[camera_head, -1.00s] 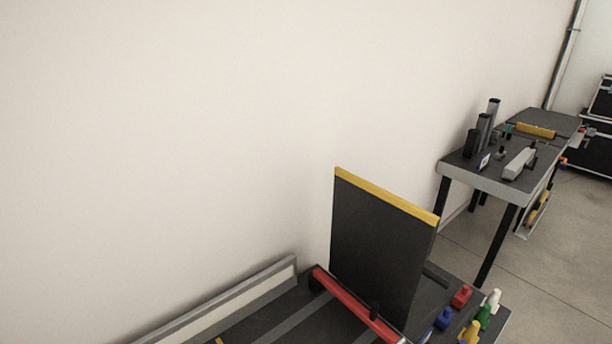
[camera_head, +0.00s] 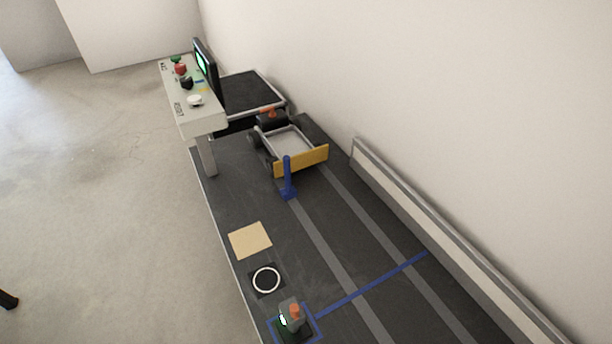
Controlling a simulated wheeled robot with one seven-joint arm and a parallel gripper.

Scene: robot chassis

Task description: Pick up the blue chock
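A blue piece with a flat base and a tall upright post (camera_head: 287,182) stands on the dark table, right in front of the yellow front board of a small cart. It looks like the blue chock. I cannot tell whether it touches the board. My gripper is not in view.
The cart (camera_head: 291,143) stands on the dark table (camera_head: 335,270) near a control panel (camera_head: 190,95) with buttons and a screen. A tan square (camera_head: 250,240), a white ring (camera_head: 266,280) and a grey device with an orange top (camera_head: 292,316) lie nearer. A rail (camera_head: 430,225) runs along the wall.

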